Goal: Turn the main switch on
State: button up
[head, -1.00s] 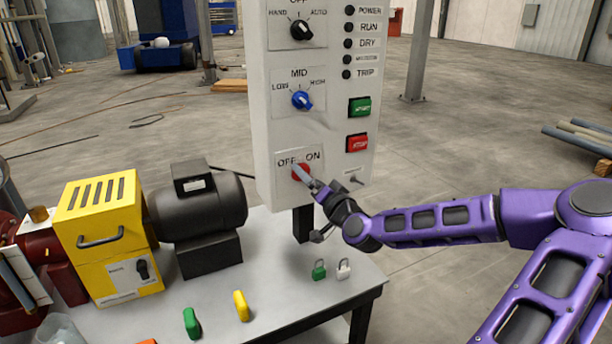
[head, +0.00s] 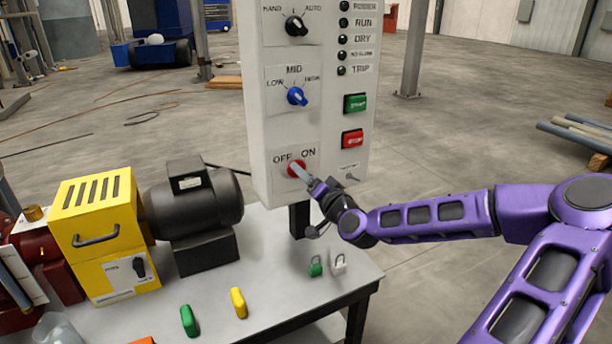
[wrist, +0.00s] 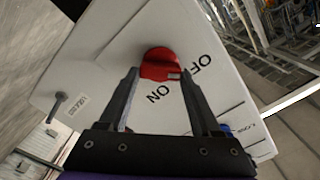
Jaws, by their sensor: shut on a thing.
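The main switch is a red rotary knob (head: 296,169) on a plate marked OFF and ON, low on the pale control panel (head: 262,120). In the wrist view the red knob (wrist: 160,66) sits between the two fingers of my gripper (wrist: 161,80), which is shut on it. In the head view my gripper (head: 308,181) reaches the knob from the lower right and hides part of it. I cannot tell for sure which mark the knob points to.
Above are a blue LOW/MID/HIGH knob (head: 297,96), a black HAND/AUTO knob (head: 296,26), a green start button (head: 355,103) and a red stop button (head: 352,139).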

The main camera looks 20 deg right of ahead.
jog(key=m+p, duration=0.2)
jog(key=m, duration=0.6)
jog(key=m+p, duration=0.1)
jog(key=m, duration=0.8)
jog(key=shift+f+m+p, duration=0.2)
jog(key=shift+m+p, duration=0.1)
jog(key=shift+p, duration=0.05)
dwell(0.5)
jog(key=o, duration=1.4)
jog(key=shift+f, duration=0.1)
